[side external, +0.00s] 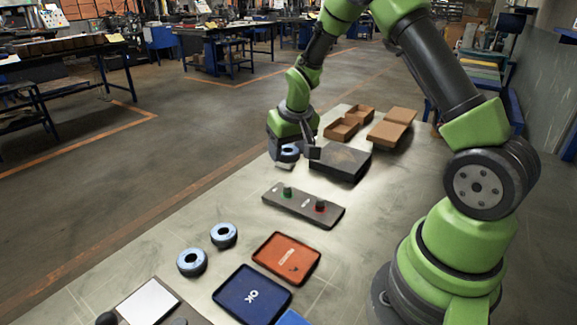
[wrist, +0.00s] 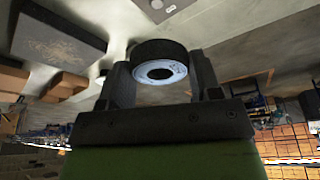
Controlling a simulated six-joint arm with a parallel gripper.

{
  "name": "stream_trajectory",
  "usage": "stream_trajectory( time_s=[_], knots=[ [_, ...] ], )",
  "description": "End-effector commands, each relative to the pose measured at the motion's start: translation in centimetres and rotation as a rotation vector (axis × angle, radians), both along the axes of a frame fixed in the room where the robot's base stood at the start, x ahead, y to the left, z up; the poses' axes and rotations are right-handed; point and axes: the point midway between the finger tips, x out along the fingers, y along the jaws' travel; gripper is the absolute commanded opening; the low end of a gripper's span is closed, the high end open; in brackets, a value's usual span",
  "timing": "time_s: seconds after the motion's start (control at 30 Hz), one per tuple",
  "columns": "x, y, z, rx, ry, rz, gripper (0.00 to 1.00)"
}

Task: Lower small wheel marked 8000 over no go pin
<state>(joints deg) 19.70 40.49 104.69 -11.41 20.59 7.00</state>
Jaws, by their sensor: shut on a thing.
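My gripper (side external: 287,148) is shut on a small wheel (wrist: 160,70), a dark ring with a pale blue-grey face and a dark centre hole. In the side view the held wheel (side external: 290,151) shows between the fingers, above the far left part of the table. Its marking is too small to read. The grey gauge bar (side external: 303,207) lies nearer the camera, with a green pin (side external: 287,191) and a red pin (side external: 320,206) standing on it. The pin labels cannot be read. The held wheel is apart from both pins, beyond the bar.
A dark box (side external: 340,163) stands right of my gripper, with open cardboard boxes (side external: 341,129) behind. Two loose wheels (side external: 223,235) (side external: 192,262), an orange-red tray (side external: 286,259) and a blue OK tray (side external: 252,294) lie nearer the camera. A white card (side external: 149,302) lies front left.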

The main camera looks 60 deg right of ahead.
Motion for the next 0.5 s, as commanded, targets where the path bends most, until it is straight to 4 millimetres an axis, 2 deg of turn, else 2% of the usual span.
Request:
stream_trajectory(
  time_s=[0.03, 0.13, 0.4, 0.5],
  knots=[
    [0.0, 0.0, 0.7, -0.002, -0.003, 0.001, 0.29],
    [-1.0, -0.1, 0.7, 0.002, 0.002, 0.001, 0.29],
    [-6.5, -0.1, -2.0, 0.007, 0.005, 0.001, 0.29],
    [-8.0, 0.0, -2.5, 0.004, 0.003, 0.0, 0.29]
  ],
)
